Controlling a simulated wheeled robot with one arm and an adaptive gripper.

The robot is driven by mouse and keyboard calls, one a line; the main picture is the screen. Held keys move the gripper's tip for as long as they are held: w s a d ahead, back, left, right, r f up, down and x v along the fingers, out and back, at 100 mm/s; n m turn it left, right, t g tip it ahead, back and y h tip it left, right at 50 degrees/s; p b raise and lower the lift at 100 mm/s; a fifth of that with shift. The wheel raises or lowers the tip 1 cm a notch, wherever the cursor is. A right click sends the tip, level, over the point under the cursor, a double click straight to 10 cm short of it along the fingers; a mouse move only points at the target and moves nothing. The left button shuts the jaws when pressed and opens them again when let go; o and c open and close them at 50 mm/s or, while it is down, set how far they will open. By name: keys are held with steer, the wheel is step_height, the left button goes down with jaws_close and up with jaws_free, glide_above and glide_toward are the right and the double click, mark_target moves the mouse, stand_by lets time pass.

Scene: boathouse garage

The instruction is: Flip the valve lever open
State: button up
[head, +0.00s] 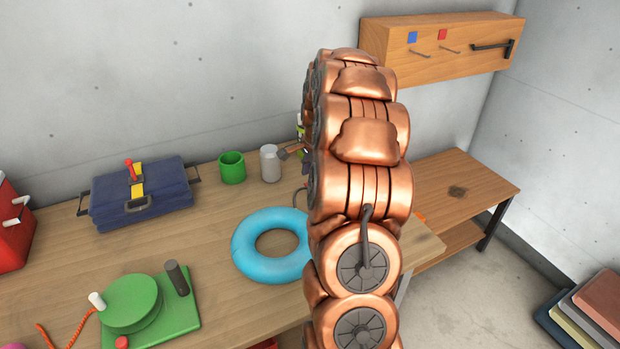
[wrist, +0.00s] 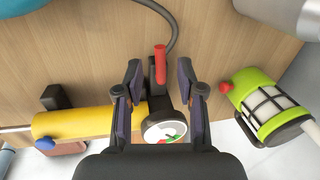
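The valve lever (wrist: 160,60) is a short red handle on a dark fitting in the wrist view. It points toward the top of the picture, roughly at right angles to the yellow cylinder (wrist: 78,122). A round white gauge (wrist: 164,131) sits just below it, partly covered by my gripper. My gripper (wrist: 160,76) is open, with one dark finger on each side of the lever and visible gaps between. I cannot tell how far above the lever the fingertips are. In the head view my copper arm hides the gripper and the valve.
A grey hose (wrist: 172,25) runs behind the lever. On the bench are a blue ring (head: 249,258), green mug (head: 232,169), grey can (head: 270,165), toolbox (head: 165,192) and green crank base (head: 180,325).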

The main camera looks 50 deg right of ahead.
step_height(320, 180, up, 10)
steer(key=s, duration=0.2)
steer(key=shift+a+f, duration=0.15)
steer(key=shift+a, duration=0.1)
stand_by(0.3)
steer(key=s+a+r+n+g+p, duration=0.1)
steer(key=s+a+n, duration=0.2)
steer(key=a, duration=0.5)
steer(key=s+a+r+n+y, duration=0.15)
steer(key=a+n, duration=0.25)
steer(key=a, duration=0.4)
steer(key=s+a+r+n+g+h+p, duration=0.1)
steer(key=s+a+n, duration=0.2)
steer(key=a, duration=0.6)
steer(key=s+a+f+n+g+p, duration=0.1)
steer(key=s+a+n, duration=0.4)
steer(key=s, duration=0.5)
steer(key=s+a+f+n+g, duration=0.1)
steer(key=s+a+n, duration=0.5)
steer(key=s, duration=0.4)
steer(key=shift+s+a+f+p, duration=0.35)
steer(key=shift+s+a+p, duration=0.05)
steer(key=shift+a, duration=0.05)
steer(key=shift+d, duration=0.1)
